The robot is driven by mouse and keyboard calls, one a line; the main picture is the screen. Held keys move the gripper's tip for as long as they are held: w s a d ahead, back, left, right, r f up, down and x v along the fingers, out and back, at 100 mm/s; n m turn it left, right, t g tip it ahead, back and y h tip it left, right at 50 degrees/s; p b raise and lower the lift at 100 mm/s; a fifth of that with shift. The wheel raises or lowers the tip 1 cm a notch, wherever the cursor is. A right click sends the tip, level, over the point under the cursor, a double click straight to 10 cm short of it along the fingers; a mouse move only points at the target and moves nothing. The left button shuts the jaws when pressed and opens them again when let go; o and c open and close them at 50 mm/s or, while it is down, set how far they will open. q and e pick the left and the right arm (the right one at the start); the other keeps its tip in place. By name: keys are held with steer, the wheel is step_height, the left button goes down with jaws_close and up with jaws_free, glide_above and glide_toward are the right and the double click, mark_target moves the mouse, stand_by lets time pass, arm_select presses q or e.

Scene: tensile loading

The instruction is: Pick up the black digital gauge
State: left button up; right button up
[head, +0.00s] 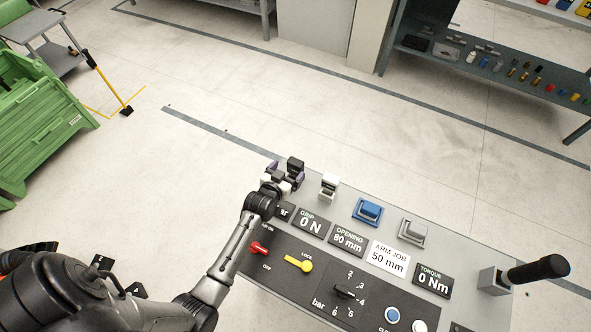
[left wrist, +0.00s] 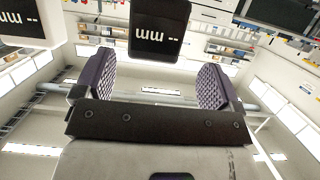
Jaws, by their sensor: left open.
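The black digital gauge (head: 295,164) stands at the far left end of the grey console, at my left gripper (head: 285,178). It also shows in the left wrist view (left wrist: 158,32) with "mm" upside down on its face. In that view my left gripper (left wrist: 156,80) is open, its purple ribbed pads apart on either side of the gauge's lower edge. I see a gap on both sides, and no contact. The wrist and fingers hide the gauge's base in the head view. My right gripper is not in view.
A white gauge (head: 329,184) stands close to the right of the black one. A blue block (head: 368,211) and a grey block (head: 413,231) follow along the console (head: 465,257). Display plates, a red lever (head: 259,248) and a yellow lever (head: 299,263) lie nearer. A black handle (head: 538,269) sticks out at right.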

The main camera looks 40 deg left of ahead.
mark_target(293, 167)
arm_select(q)
steer(key=shift+d+b+x, duration=0.15)
steer(key=shift+b+x, duration=0.05)
steer(key=shift+x, duration=1.1)
steer(key=shift+d+b+x, duration=0.15)
steer(key=shift+b+x, duration=0.05)
steer(key=shift+x, duration=1.1)
steer(key=shift+w, duration=0.1)
steer(key=shift+c, duration=0.3)
steer(key=c, duration=1.1)
